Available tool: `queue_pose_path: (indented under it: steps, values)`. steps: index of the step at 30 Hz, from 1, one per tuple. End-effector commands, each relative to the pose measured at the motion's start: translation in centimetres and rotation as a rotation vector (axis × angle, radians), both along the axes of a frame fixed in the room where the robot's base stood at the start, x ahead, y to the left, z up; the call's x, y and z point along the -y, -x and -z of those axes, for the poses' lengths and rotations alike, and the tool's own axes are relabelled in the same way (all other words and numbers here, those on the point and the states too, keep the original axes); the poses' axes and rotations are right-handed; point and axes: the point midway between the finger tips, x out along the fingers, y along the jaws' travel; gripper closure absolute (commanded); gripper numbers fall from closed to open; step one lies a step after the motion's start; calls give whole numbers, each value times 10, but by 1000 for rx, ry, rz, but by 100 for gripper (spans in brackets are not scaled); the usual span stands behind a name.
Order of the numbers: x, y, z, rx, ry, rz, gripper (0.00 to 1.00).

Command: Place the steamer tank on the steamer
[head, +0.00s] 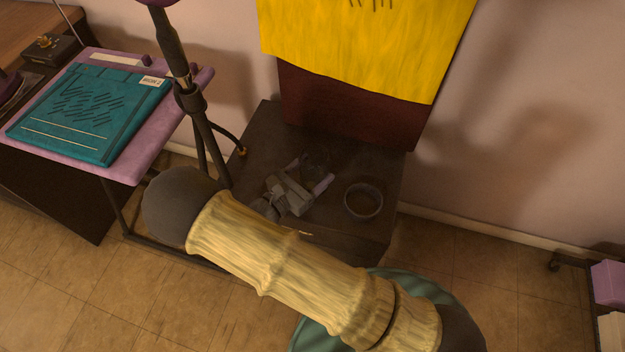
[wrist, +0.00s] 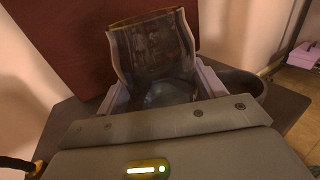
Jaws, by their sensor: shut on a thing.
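My gripper (head: 300,188) is low over a dark, box-like surface in the head view. In the wrist view its lilac fingers (wrist: 160,92) are on either side of a see-through, smoky tank with a yellowish rim, which I take as the steamer tank (wrist: 150,45). The gripper is shut on it. In the head view the tank (head: 318,163) is dark and hard to make out. A dark round ring (head: 363,214), perhaps part of the steamer, stands right of the gripper, apart from the tank; it also shows in the wrist view (wrist: 240,80). Whether the tank touches anything below is hidden.
The dark surface (head: 350,238) stands against a dark red panel (head: 340,110) under yellow cloth (head: 370,40). A dark pole (head: 190,100) rises at its left. A pink-edged table (head: 130,160) with a teal folder (head: 90,105) is further left. Floor (head: 490,290) is open at right.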

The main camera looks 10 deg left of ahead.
Motion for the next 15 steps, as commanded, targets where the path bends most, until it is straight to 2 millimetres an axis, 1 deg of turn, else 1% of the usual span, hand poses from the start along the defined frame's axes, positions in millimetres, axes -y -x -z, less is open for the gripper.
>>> queue_pose_path:
  steps: [4,6,8,12,15]
  values:
    - [0,0,-1,1,1,0,58]
    - [0,0,2,1,1,1,58]
    - [1,0,9,0,1,1,58]
    - [1,0,29,-1,3,1,58]
    - [1,-1,37,1,1,1,58]
